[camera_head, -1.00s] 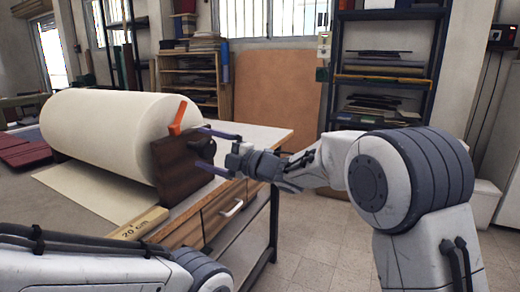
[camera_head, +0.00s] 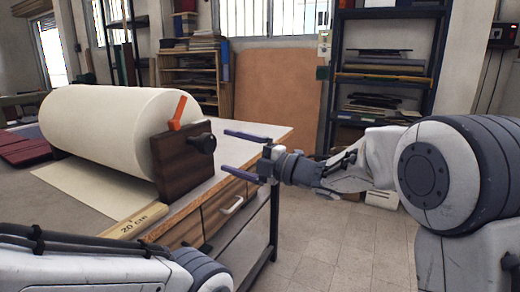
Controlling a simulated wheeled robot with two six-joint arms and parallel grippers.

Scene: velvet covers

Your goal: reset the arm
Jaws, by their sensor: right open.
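My right gripper (camera_head: 234,153) is open and empty. Its two purple fingers point left, over the near right corner of the table, apart from the roll stand's black knob (camera_head: 203,143). My right arm (camera_head: 455,175) comes in from the right edge. My left arm (camera_head: 95,262) lies across the bottom left, and its gripper is out of view.
A large cream roll (camera_head: 110,128) sits on a dark wooden stand (camera_head: 180,170) with an orange lever (camera_head: 178,112). A marked wooden ruler (camera_head: 135,222) lies along the table (camera_head: 262,131) edge. Shelves (camera_head: 385,65) stand behind.

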